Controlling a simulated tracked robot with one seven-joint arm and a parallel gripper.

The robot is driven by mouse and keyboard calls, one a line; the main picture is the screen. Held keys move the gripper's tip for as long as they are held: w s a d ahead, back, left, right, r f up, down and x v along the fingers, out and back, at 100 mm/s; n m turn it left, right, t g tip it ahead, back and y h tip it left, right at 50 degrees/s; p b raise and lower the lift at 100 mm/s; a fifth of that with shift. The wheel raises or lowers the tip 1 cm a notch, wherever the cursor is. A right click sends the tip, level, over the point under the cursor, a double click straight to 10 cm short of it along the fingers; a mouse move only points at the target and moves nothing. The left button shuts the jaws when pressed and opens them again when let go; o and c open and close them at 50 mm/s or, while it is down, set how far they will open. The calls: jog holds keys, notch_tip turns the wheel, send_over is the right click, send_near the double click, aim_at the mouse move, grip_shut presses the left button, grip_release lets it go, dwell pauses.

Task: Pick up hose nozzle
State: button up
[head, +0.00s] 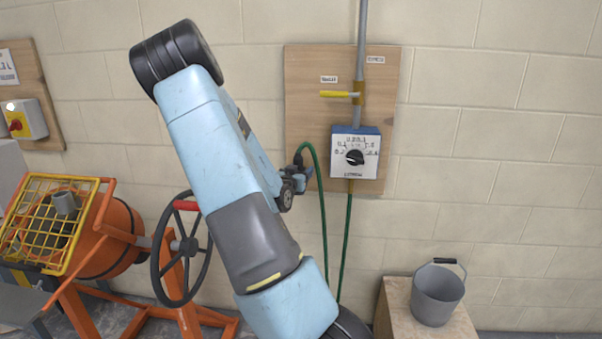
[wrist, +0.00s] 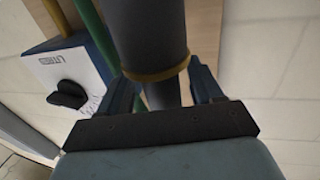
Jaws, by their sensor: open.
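The hose nozzle (wrist: 152,35) fills the upper middle of the wrist view as a dark grey cylinder with a dull yellow band. In the head view only a small dark part of the nozzle (head: 298,159) shows, at the end of the looped green hose (head: 322,205). My gripper (wrist: 163,88) is open, with one blue finger on each side of the nozzle. I cannot tell whether either finger touches it. In the head view my gripper (head: 297,178) is in front of the wooden board's lower left edge, and my arm hides part of it.
The wooden board (head: 305,90) carries a yellow-handled valve (head: 341,94) and a dial box (head: 354,157), close right of my gripper. An orange mixer (head: 110,245) with a black handwheel (head: 168,258) stands left. A grey bucket (head: 437,296) sits on a block (head: 399,315) at lower right.

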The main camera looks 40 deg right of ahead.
jog(key=shift+w+d, duration=0.2)
jog(key=shift+w, duration=0.25)
jog(key=shift+c, duration=0.2)
jog(key=shift+s+d, duration=0.1)
jog(key=shift+c, duration=0.6)
jog(key=c, duration=1)
jog(key=shift+c, duration=0.2)
jog(key=shift+r, duration=0.1)
